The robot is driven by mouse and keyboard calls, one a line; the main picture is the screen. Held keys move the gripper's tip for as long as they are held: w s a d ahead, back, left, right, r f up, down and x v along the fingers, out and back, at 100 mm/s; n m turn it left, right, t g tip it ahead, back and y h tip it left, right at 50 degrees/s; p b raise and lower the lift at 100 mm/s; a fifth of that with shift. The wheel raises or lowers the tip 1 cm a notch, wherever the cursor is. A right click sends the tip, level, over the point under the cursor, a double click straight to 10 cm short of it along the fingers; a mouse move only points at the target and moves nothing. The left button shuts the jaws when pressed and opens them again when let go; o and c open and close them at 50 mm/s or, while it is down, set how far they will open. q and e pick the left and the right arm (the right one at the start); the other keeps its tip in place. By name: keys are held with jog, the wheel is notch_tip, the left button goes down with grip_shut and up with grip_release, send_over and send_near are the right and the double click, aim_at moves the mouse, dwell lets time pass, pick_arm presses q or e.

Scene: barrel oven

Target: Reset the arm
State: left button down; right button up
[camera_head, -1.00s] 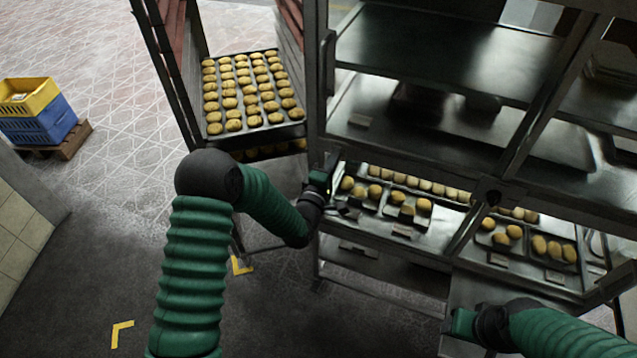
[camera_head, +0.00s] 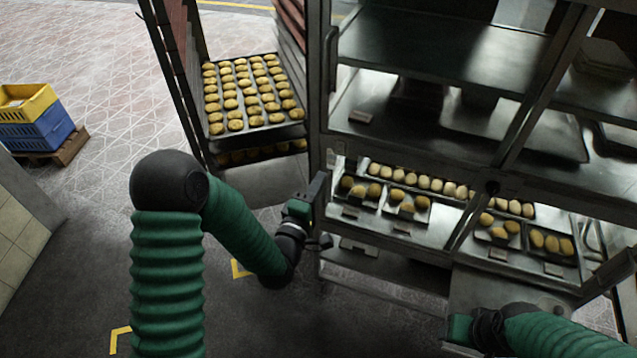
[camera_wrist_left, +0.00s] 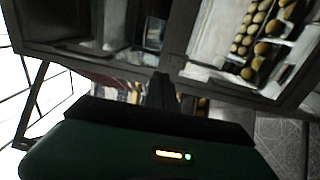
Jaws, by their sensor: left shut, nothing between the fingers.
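My left arm comes in from the left in the head view, bent at a black elbow. Its gripper (camera_head: 318,212) is shut and empty, in front of the metal rack's left upright and beside the lower shelf. In the left wrist view the gripper's dark body fills the lower part, with its narrow fingers (camera_wrist_left: 161,90) pointing at the rack. My right gripper (camera_head: 455,330) is at the lower right, near the rack's lower front; its fingers are too unclear to tell their state.
The metal rack (camera_head: 400,238) holds small trays of buns on its lower shelf. A tray of buns (camera_head: 207,134) sits in a rack at its left. Yellow and blue crates (camera_head: 38,130) stand on a pallet at far left. The floor left of my arm is clear.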

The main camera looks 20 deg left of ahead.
pick_arm(q)
jog(key=s+f+m+g, duration=0.6)
jog(key=f+m+g, duration=0.15)
jog(key=m, duration=0.25)
jog(key=s+a+f+m+g+y, duration=0.1)
jog(key=s+m+g, duration=0.6)
jog(key=s, duration=1)
jog(key=shift+s+a+g, duration=0.25)
jog(key=shift+a+g, duration=0.1)
jog(key=shift+g, duration=0.4)
pick_arm(e)
jog(key=shift+w, duration=0.15)
pick_arm(q)
jog(key=shift+w+f, duration=0.1)
pick_arm(e)
jog(key=shift+f, duration=0.1)
